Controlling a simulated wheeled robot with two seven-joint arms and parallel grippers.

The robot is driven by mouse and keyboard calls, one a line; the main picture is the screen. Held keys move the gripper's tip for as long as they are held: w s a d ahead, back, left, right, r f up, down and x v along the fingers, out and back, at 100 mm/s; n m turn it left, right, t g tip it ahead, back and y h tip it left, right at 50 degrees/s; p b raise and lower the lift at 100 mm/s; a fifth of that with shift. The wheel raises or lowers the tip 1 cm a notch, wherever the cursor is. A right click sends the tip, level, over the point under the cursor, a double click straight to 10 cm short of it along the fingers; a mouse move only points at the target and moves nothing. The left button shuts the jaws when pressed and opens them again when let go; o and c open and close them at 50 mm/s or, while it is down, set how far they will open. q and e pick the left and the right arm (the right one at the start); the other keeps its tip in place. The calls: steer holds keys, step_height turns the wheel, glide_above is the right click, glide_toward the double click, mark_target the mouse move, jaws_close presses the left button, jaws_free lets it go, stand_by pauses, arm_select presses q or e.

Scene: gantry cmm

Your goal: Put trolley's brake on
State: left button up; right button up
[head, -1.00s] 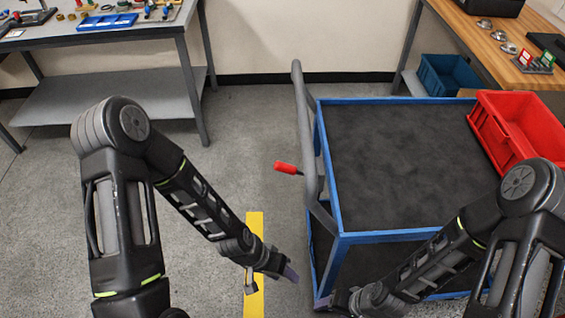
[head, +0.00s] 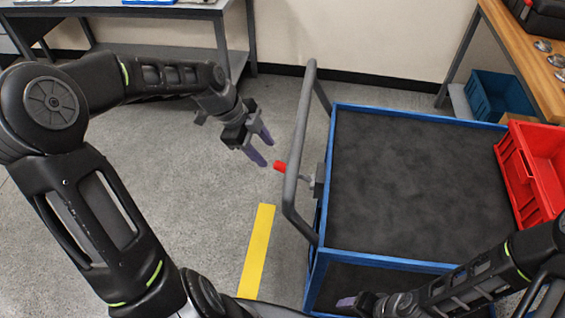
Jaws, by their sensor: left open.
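The trolley (head: 420,256) has a blue frame, a dark top deck and a grey push handle (head: 290,190) on its left side. The brake lever's red grip (head: 280,167) sticks out to the left past the push handle; part of its stem is hidden behind the handle. My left gripper (head: 266,151) is open, its purple fingers pointing toward the red grip from the upper left, close to it with nothing between them. My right gripper (head: 347,301) is low at the trolley's front, partly hidden; its opening is not clear.
A red bin (head: 540,205) stands on the deck's right. A wooden bench (head: 515,55) and a blue crate (head: 495,95) are at the back right. A grey table (head: 160,55) stands at the back left. Floor left of the trolley is free, with a yellow stripe (head: 257,250).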

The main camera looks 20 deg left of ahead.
mark_target(276, 162)
arm_select(q)
steer(key=x, duration=0.8)
steer(key=shift+w+d, duration=0.1)
steer(key=shift+d, duration=0.1)
jaws_close()
stand_by(0.4)
stand_by(1.0)
